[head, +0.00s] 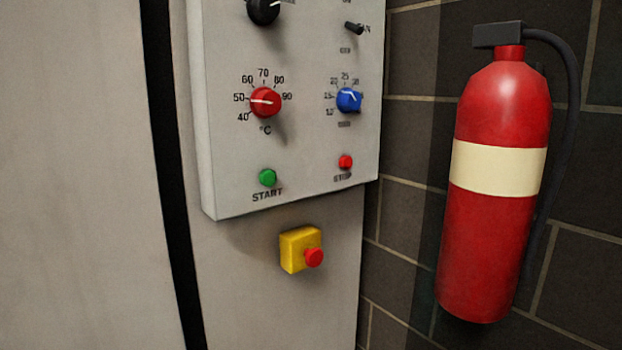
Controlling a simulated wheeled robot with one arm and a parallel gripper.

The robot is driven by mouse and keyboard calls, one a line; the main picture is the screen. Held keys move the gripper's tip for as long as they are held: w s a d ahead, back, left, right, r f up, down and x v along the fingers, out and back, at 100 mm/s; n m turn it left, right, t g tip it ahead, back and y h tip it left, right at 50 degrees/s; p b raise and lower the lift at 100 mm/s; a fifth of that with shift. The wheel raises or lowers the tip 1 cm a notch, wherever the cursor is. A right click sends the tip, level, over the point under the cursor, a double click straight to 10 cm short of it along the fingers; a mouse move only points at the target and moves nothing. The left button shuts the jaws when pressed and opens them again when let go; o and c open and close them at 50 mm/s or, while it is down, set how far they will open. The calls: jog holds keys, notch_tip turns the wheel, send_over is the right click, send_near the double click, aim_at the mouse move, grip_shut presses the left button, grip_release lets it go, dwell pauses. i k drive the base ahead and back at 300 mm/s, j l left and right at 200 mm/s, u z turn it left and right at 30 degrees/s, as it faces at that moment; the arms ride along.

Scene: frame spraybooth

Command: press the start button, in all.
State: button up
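The green start button (268,177) sits at the lower left of the grey control panel (308,140), with the word START printed below it. It stands out a little from the panel face, and nothing covers it. A red stop button (345,162) is to its right on the same panel. My gripper is not in view.
Above are a red temperature knob (265,102), a blue knob (349,99), a black knob (264,10) and a toggle switch (354,28). Below is a yellow box with a red emergency button (313,257). A fire extinguisher (497,190) stands out before the brick wall at right.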

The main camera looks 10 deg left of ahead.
aim_at(267, 178)
jog(key=u, duration=1.65)
jog(key=k+l, duration=0.3)
jog(key=l, duration=0.2)
jog(key=k+l, duration=0.35)
jog(key=l, duration=0.15)
